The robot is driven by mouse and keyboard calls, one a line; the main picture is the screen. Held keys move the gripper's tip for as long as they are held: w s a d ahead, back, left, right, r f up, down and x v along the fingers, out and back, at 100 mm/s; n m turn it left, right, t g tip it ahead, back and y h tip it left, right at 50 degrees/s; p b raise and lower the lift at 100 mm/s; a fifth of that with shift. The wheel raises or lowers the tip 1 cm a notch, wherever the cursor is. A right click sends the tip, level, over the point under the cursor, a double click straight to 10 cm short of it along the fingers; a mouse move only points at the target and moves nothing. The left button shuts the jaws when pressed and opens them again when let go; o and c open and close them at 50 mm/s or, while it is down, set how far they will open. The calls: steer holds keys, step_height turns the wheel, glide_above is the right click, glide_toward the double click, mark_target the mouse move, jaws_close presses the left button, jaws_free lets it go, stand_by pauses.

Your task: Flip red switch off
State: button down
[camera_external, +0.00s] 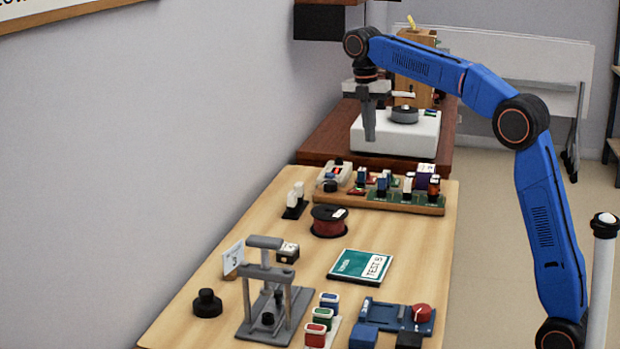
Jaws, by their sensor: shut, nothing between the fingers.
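A row of three rocker-like switches stands at the near end of the wooden table: a red switch (316,334), a green one (322,317) and a blue one (330,300). The red one is nearest the camera; its on or off position is too small to tell. My gripper (370,137) points down at the far end, in front of the white device (410,148) in the picture. It is shut and empty, far from the switches.
A grey press-like stand (270,322) is just left of the switches. A blue fixture with a red knob (422,312) is to their right. A green booklet (360,266), a wire spool (329,229) and a circuit board (405,203) lie farther back. Bare table separates them.

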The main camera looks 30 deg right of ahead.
mark_target(361, 190)
steer(key=shift+w+a+f+n+g, duration=0.15)
steer(key=shift+w+a+f+n, duration=0.1)
steer(key=shift+w+a+n, duration=0.45)
steer(key=shift+w+a+f+n+g, duration=0.2)
steer(key=shift+w+a+n, duration=0.3)
steer(key=shift+w+a, duration=0.4)
steer(key=shift+s+a, duration=0.1)
steer(key=shift+s, duration=0.05)
steer(key=shift+f, duration=0.1)
steer(key=f, duration=0.4)
steer(key=s+d+f, duration=0.1)
steer(key=f, duration=0.8)
steer(key=shift+s+d+f, duration=0.2)
steer(key=shift+f, duration=0.15)
steer(key=shift+s+d+f, duration=0.15)
steer(key=shift+f, duration=0.1)
